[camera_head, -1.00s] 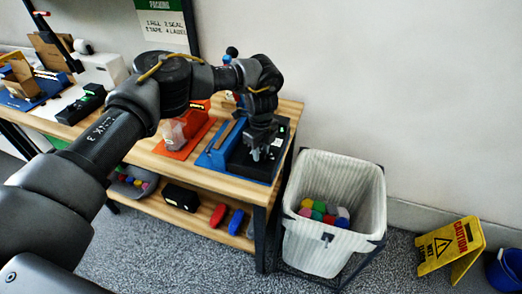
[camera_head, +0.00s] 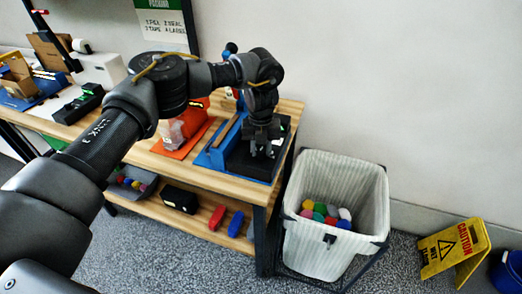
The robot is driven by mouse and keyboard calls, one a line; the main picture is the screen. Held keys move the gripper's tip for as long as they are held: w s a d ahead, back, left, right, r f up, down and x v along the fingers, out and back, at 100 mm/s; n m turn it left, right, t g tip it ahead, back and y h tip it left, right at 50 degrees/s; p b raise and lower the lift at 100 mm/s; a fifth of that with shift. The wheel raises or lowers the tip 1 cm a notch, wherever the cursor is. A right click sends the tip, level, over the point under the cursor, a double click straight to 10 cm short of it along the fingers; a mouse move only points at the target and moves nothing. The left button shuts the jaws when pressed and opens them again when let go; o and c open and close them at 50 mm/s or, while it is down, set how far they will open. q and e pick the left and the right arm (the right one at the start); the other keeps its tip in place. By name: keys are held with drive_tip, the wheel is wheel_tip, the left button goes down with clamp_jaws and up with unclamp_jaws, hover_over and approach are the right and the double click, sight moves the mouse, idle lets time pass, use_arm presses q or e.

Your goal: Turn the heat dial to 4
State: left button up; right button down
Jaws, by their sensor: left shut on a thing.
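My left gripper (camera_head: 262,151) points down over the black-topped device (camera_head: 247,165) at the right end of the wooden table. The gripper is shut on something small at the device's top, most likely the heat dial. The dial itself is hidden behind the fingers, and its number marks cannot be read. A blue base (camera_head: 214,158) lies beside the device on its left. A small green light (camera_head: 282,132) shows near the device's back right. My right gripper is not in view.
An orange mat with a clear-wrapped item (camera_head: 173,132) lies left of the device. A white bin (camera_head: 335,215) with colored items stands right of the table (camera_head: 185,170). A yellow caution sign (camera_head: 455,250) and blue bucket (camera_head: 508,272) are at the far right.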

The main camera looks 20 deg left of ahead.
sight(261, 151)
use_arm(q)
drive_tip(key=m, duration=0.4)
drive_tip(key=shift+m+b, duration=0.3)
drive_tip(key=shift+b, duration=0.05)
drive_tip(key=shift+r+m, duration=0.1)
drive_tip(key=shift+m, duration=1.8)
drive_tip(key=o, duration=1)
drive_tip(key=shift+c, duration=0.2)
drive_tip(key=shift+w+r+b, duration=0.1)
drive_tip(key=shift+r+b, duration=0.2)
drive_tip(key=shift+r, duration=0.2)
wheel_tip(261, 151, up, 10)
drive_tip(key=shift+f, duration=0.15)
